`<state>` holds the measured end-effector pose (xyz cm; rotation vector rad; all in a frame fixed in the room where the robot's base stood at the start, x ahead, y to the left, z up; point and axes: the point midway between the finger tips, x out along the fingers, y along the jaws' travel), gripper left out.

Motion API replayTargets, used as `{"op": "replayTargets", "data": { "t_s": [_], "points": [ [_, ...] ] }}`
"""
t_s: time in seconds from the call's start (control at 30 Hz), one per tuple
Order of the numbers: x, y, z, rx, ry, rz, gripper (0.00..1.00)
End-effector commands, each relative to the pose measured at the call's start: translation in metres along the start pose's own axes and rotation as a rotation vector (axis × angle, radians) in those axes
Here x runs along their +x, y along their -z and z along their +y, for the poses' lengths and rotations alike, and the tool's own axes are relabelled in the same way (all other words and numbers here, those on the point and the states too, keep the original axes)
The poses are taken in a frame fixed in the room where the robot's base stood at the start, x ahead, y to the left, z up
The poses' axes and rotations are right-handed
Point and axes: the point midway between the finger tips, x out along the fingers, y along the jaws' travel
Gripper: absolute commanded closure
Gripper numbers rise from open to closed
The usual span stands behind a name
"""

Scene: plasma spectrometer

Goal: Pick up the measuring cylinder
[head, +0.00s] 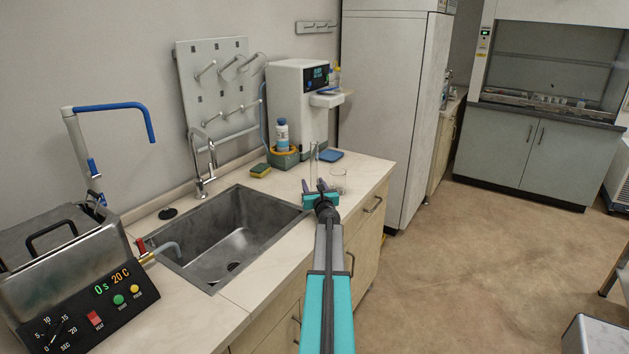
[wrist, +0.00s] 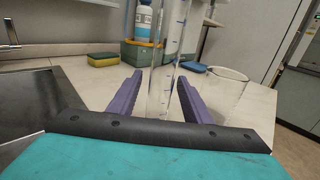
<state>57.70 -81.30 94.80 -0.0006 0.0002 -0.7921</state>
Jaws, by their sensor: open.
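The measuring cylinder (wrist: 163,85) is clear glass with blue marks and stands upright on the pale counter. In the head view it is a thin clear tube (head: 313,162) just beyond my gripper (head: 319,186). In the wrist view my gripper (wrist: 158,98) is open, with one purple finger on each side of the cylinder's lower part. I cannot tell whether either finger touches the glass. The cylinder's top is cut off in the wrist view, and its foot is partly hidden by the gripper body.
A glass beaker (head: 338,179) stands close to the right of the cylinder. Behind are a sponge (head: 260,170), a bottle (head: 282,136) in a green holder, a blue pad (head: 331,155) and a white dispenser (head: 299,100). The sink (head: 232,236) lies left of my gripper.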

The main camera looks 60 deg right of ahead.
Motion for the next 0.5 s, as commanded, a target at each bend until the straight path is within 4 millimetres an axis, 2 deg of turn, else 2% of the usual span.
{"op": "replayTargets", "data": {
  "t_s": [0.2,0.5],
  "points": [
    [0.0146,-0.0003,0.0007,0.001,-0.001,0.0,0.55],
    [0.0157,0.0001,0.0007,0.001,0.0,0.0,0.55]
  ]
}}
